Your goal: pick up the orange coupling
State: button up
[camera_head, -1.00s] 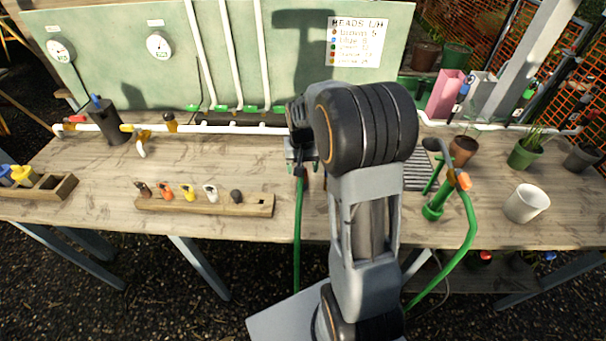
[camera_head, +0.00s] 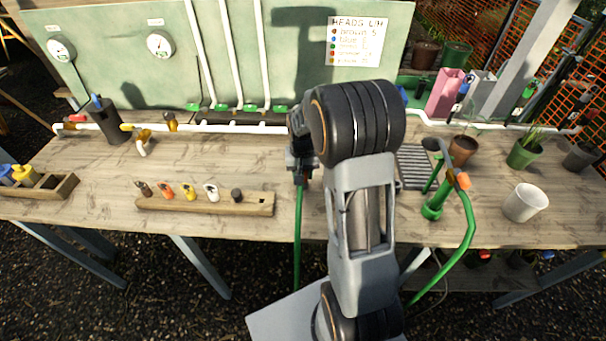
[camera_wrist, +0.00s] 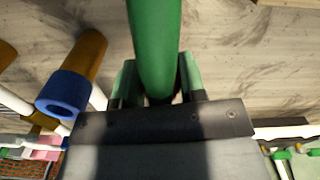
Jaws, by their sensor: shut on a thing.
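My gripper (camera_head: 302,172) is low over the bench, left of my arm's big dark joint. In the wrist view my gripper (camera_wrist: 158,78) is shut around a green hose (camera_wrist: 154,35), with a jaw on each side of it. In the head view a green hose (camera_head: 297,235) hangs from my gripper over the bench's front edge. An orange coupling (camera_head: 463,181) shows on another green hose at the right, beside a green upright fitting (camera_head: 434,207), apart from my gripper. No orange shows between the jaws; any coupling there is hidden.
A wooden rack (camera_head: 258,204) with several coloured heads lies left of my gripper. A white cup (camera_head: 525,203) and plant pots stand at the right. In the wrist view a brown tube with a blue collar (camera_wrist: 63,93) is close at left.

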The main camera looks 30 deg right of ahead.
jog(key=shift+c, duration=1.2)
jog(key=shift+r, duration=0.1)
jog(key=shift+r, duration=0.6)
jog(key=s+a+r+b, duration=0.1)
jog(key=s+r+b, duration=0.1)
jog(key=s+r, duration=0.9)
jog(key=s, duration=0.3)
jog(key=shift+r, duration=0.35)
jog(key=shift+r, duration=0.2)
notch_tip(320, 180, up, 5)
jog(key=p, duration=0.4)
jog(key=shift+f, duration=0.2)
